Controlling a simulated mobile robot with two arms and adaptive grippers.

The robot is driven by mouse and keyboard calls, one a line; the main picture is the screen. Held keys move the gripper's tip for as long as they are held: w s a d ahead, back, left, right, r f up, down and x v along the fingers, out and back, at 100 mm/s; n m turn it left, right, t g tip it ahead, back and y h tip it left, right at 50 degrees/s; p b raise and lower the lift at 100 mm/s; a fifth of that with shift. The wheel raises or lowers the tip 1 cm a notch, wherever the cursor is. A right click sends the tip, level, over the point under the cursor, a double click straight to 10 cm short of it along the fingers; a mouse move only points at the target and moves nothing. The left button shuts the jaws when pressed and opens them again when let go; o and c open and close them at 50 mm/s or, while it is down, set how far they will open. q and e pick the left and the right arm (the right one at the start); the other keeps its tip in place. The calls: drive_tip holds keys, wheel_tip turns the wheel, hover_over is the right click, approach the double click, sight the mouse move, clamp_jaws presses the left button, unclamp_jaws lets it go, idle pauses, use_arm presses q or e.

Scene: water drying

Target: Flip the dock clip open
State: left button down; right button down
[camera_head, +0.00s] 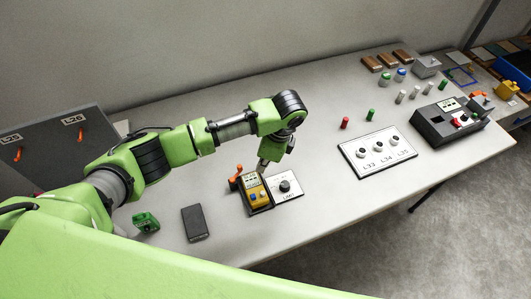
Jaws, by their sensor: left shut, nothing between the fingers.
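A small dock (270,205) stands on the table with a yellow device (256,190) in it. An orange clip (236,174) sticks out at the dock's upper left side; how far open it stands is too small to tell. My left gripper (262,169) is shut and empty, pointing down at the top end of the yellow device, just right of the clip. Whether it touches the device or the clip I cannot tell. My right gripper is not in view.
A white plate with a black knob (285,187) lies right of the dock. A dark flat block (195,222) and a green part (146,221) lie to the left. A white panel (357,164) and a dark box (435,134) stand further right. Bare table lies behind.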

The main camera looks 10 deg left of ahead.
use_arm(q)
drive_tip(key=a, duration=0.1)
drive_tip(key=a+f+p, duration=0.1)
drive_tip(key=a, duration=0.1)
drive_tip(key=shift+w+a+p, duration=0.1)
drive_tip(key=shift+a+p, duration=0.1)
drive_tip(key=shift+p, duration=0.1)
drive_tip(key=shift+a+f, duration=0.1)
drive_tip(key=shift+a, duration=0.4)
